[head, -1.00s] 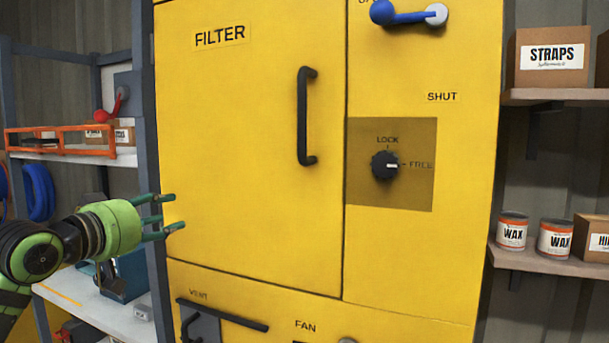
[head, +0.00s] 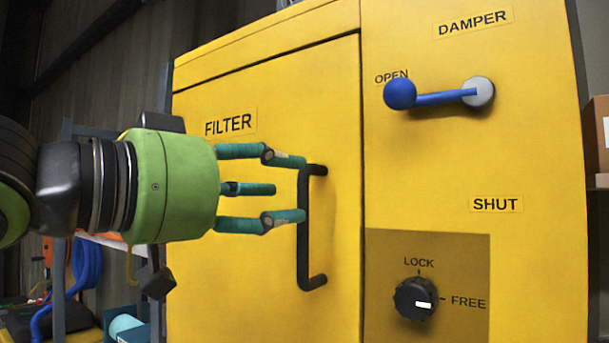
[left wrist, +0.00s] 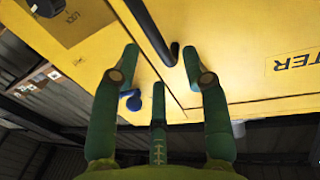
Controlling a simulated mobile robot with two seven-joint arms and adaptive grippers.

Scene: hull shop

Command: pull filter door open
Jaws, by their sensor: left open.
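The filter door (head: 265,215) is a yellow panel labelled FILTER, lying flush in the yellow cabinet. Its black upright bar handle (head: 303,255) is on the door's right side. My left gripper (head: 300,189) is open at the upper part of the handle, its fingertips overlapping the bar in the head view. In the left wrist view the handle (left wrist: 152,35) runs between the two outer fingertips, just ahead of them. I cannot tell whether they touch it. The black lock knob (head: 416,299) has its white mark toward FREE. My right gripper is not in view.
A blue damper lever (head: 440,97) sticks out at the upper right of the cabinet, pointing left by OPEN. Its blue ball (left wrist: 130,100) shows close to the fingers in the left wrist view. Shelving with a blue hose (head: 85,275) stands at the left.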

